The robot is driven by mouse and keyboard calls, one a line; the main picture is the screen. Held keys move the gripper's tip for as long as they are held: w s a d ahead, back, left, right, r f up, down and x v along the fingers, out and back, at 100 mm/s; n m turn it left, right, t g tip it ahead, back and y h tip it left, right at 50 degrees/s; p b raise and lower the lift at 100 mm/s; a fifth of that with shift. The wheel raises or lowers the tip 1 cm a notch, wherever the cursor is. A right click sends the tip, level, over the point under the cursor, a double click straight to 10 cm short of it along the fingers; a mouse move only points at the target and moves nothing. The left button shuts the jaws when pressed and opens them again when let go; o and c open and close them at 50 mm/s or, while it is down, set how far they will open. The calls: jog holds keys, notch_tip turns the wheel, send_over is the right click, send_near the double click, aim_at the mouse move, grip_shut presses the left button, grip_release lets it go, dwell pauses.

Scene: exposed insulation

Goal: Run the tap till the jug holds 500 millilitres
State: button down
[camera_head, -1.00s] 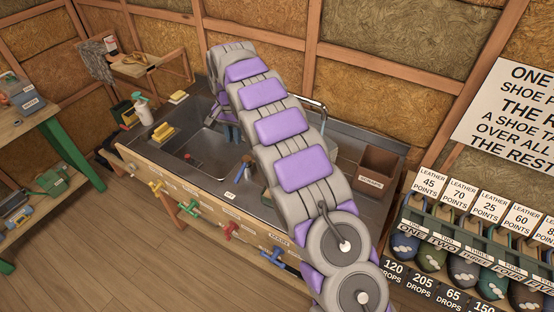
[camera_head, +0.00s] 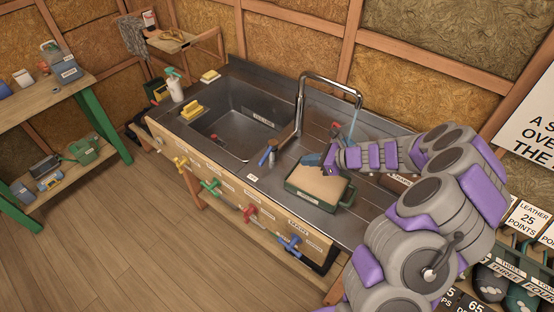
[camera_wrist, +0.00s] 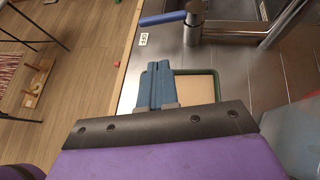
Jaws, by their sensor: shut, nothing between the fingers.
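The chrome tap (camera_head: 300,112) arches over the steel counter to the right of the basin. A thin blue streak (camera_head: 352,128) below its spout looks like running water. A blue lever (camera_head: 265,156) sits at the tap's base; it also shows in the wrist view (camera_wrist: 163,19). My gripper (camera_head: 309,160) is right of the tap's base, above a green tray. In the wrist view its blue fingers (camera_wrist: 154,85) are together and empty. No jug is clear; my arm covers the counter below the spout. A pale grey-green shape (camera_wrist: 298,135) at the wrist view's right edge may be it.
The green tray (camera_head: 304,199) of tan material lies near the counter's front edge. The basin (camera_head: 240,130) is left of the tap. Coloured valves, including a red one (camera_head: 249,213), stick out along the front. The floor in front is clear.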

aim_at(266, 158)
jog(key=shift+w+a+f, duration=0.2)
jog(key=shift+a+f, duration=0.2)
jog(key=shift+a, duration=0.05)
jog(key=b+x, duration=0.2)
jog(key=x, duration=0.5)
jog(key=shift+w+a+f+b, duration=0.15)
jog(key=shift+a+f+b, duration=0.1)
jog(key=shift+b, duration=0.15)
jog(key=a, duration=0.1)
jog(key=w+a, duration=0.1)
jog(key=a+b, duration=0.1)
jog(key=shift+w+a+f, duration=0.15)
jog(key=shift+w+a, duration=0.05)
jog(key=shift+w, duration=0.1)
jog(key=shift+w+a, duration=0.3)
jog(key=shift+a, duration=0.15)
